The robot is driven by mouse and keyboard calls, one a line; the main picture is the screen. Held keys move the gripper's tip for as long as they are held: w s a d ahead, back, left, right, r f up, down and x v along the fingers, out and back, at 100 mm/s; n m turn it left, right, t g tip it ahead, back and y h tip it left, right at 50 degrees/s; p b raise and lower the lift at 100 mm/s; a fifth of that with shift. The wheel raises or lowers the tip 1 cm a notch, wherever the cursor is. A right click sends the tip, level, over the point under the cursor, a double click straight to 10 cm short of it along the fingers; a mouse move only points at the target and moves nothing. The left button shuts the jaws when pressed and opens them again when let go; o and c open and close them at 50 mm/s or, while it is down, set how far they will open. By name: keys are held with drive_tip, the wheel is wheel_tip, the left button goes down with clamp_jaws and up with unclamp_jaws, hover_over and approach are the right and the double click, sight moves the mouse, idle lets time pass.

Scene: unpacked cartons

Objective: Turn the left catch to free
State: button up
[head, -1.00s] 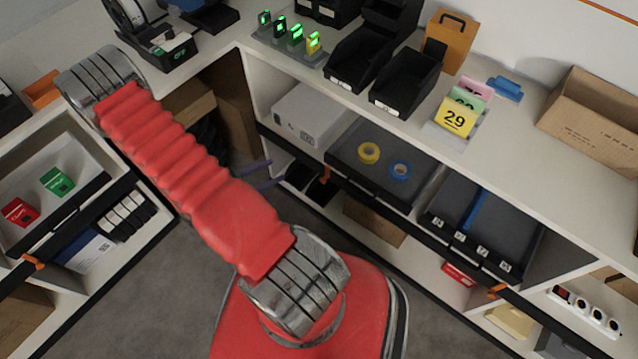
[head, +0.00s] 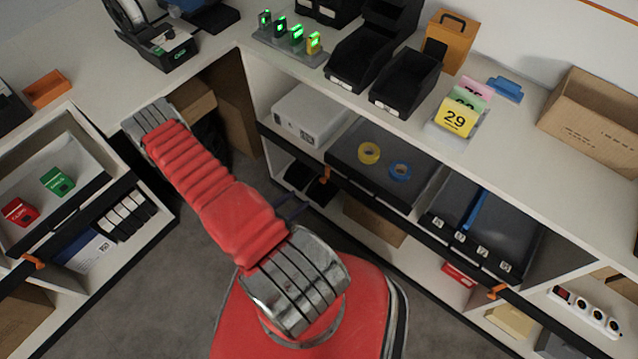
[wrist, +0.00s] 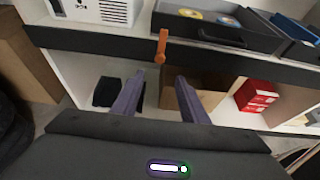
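The left catch (head: 325,174) is a small orange lever on the black front rail below the tray with the tape rolls. In the wrist view the left catch (wrist: 161,47) hangs almost straight down across the rail, just above and between my fingers in the picture. My gripper (wrist: 160,88) is open, its two purple fingers spread with nothing between them. The fingers look apart from the catch. In the head view my gripper (head: 291,206) shows only as dark fingertips beside my red arm, lower left of the catch.
A second orange catch (head: 497,291) is on the same rail to the right, under a divided tray. A tray (head: 345,150) holds yellow and blue tape rolls. A cardboard box (wrist: 181,98) and red boxes (wrist: 255,95) stand on the shelf below the rail. Open floor lies before the shelves.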

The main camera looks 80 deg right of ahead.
sight(322, 181)
drive_tip(key=shift+s+d, duration=0.1)
drive_tip(key=shift+x, duration=6.8)
drive_tip(key=shift+f, duration=0.15)
drive_tip(key=shift+c, duration=0.2)
drive_tip(key=c, duration=0.9)
clamp_jaws()
